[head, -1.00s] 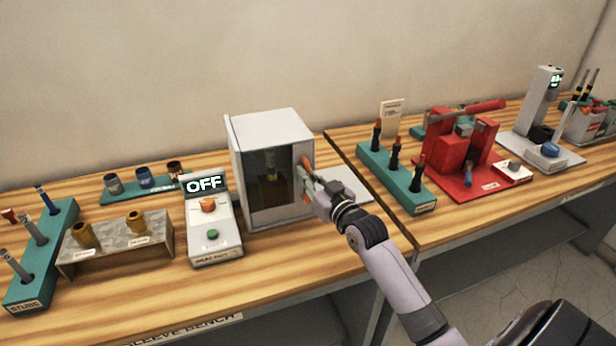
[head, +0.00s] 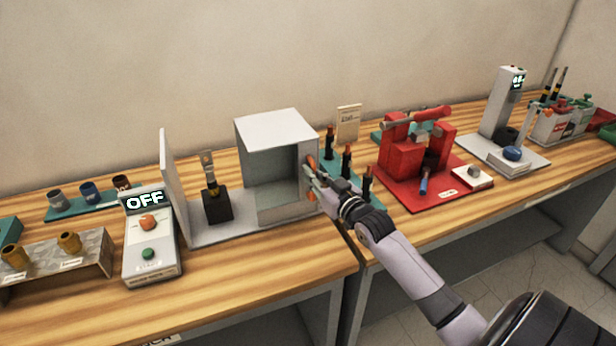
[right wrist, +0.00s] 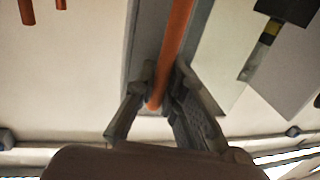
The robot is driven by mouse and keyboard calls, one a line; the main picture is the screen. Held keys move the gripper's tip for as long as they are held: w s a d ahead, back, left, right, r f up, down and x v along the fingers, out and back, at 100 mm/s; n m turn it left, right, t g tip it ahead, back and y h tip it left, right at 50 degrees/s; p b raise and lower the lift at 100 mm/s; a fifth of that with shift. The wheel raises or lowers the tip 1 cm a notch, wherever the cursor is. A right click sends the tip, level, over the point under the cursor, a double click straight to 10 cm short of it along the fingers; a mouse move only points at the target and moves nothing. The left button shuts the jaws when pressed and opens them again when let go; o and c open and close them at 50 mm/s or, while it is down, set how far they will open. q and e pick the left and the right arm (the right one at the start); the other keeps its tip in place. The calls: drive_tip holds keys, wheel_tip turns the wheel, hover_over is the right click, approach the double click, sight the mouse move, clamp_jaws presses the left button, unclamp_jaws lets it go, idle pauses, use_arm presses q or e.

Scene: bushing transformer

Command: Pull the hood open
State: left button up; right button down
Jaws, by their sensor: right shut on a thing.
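The hood (head: 279,128) is a white box with an open left side, standing at the right end of its grey base plate (head: 222,232). A black block (head: 217,205) with an upright dark and yellow part stands uncovered on the plate, left of the hood. An orange bar handle (head: 310,163) is on the hood's right side. My right gripper (head: 313,178) is shut on this handle; in the right wrist view its fingers (right wrist: 163,85) sit on either side of the orange bar. My left gripper is not in view.
A tall white panel (head: 173,185) stands at the plate's left end. A control box (head: 150,235) reading OFF is left of it. Black posts with orange tips (head: 347,160) stand close to the right of my gripper, and a red press (head: 405,160) lies beyond them.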

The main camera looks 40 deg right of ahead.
drive_tip(key=shift+s+d, duration=0.1)
drive_tip(key=shift+d, duration=0.3)
drive_tip(key=c, duration=1.9)
unclamp_jaws()
drive_tip(key=shift+a, duration=0.1)
drive_tip(key=s, duration=1.2)
drive_tip(key=shift+a, duration=0.25)
